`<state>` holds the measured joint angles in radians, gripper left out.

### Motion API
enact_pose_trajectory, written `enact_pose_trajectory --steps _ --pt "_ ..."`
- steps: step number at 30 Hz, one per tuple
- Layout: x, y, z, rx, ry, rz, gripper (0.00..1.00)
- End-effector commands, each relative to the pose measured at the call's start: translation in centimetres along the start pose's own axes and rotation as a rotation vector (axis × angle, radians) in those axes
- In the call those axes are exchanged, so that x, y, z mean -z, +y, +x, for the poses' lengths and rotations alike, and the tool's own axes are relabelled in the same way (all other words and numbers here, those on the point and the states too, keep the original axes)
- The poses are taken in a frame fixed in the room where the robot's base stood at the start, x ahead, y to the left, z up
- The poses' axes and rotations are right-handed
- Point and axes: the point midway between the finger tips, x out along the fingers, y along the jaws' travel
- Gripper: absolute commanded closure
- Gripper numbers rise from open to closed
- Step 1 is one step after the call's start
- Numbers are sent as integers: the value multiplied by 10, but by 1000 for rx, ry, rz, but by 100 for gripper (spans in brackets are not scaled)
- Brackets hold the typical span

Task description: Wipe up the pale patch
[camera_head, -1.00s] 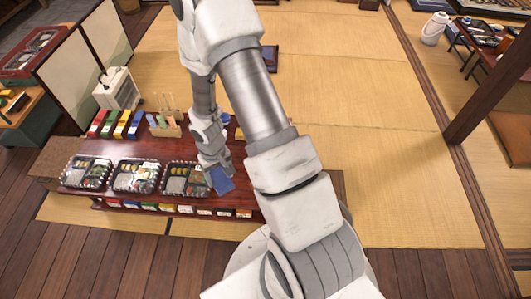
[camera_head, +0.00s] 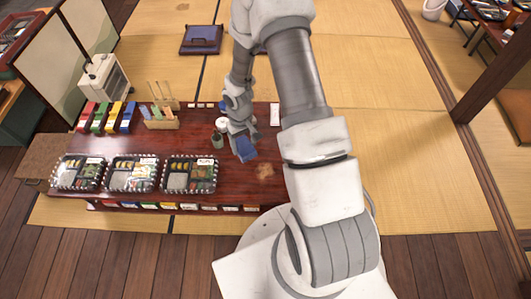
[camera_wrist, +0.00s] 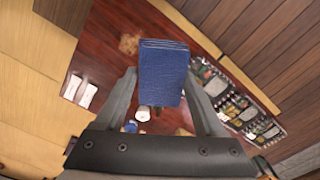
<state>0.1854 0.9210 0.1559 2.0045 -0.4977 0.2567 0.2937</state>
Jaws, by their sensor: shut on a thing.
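My gripper (camera_head: 241,138) is shut on a folded blue cloth (camera_head: 245,150), which hangs over the right part of the dark red low table (camera_head: 222,178). In the wrist view the cloth (camera_wrist: 163,72) sits between the two fingers. The pale patch (camera_head: 264,171) is a small tan, irregular stain on the tabletop, just right of and nearer than the cloth. In the wrist view the patch (camera_wrist: 128,43) shows beside the cloth, uncovered. The cloth looks raised above the table; the exact gap is unclear.
Three filled lunch trays (camera_head: 190,157) line the table's front left. A small green jar (camera_head: 217,140) and a white cup (camera_head: 221,124) stand close left of my gripper. A wooden holder (camera_head: 160,122) and coloured boxes (camera_head: 105,116) stand behind. White slips (camera_head: 275,115) lie at the back right.

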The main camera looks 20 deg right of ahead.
Motion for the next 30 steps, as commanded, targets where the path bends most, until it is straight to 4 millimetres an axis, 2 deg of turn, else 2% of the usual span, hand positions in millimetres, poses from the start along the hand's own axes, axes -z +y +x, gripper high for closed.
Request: enact_pose_trajectory --steps 1,3,18,30 --pt "5 6 21 1 0 -9 73" --pt "12 11 37 1 0 -28 73" --pt "55 63 146 3 2 -147 73" --pt "78 110 224 -1 4 -219 73"
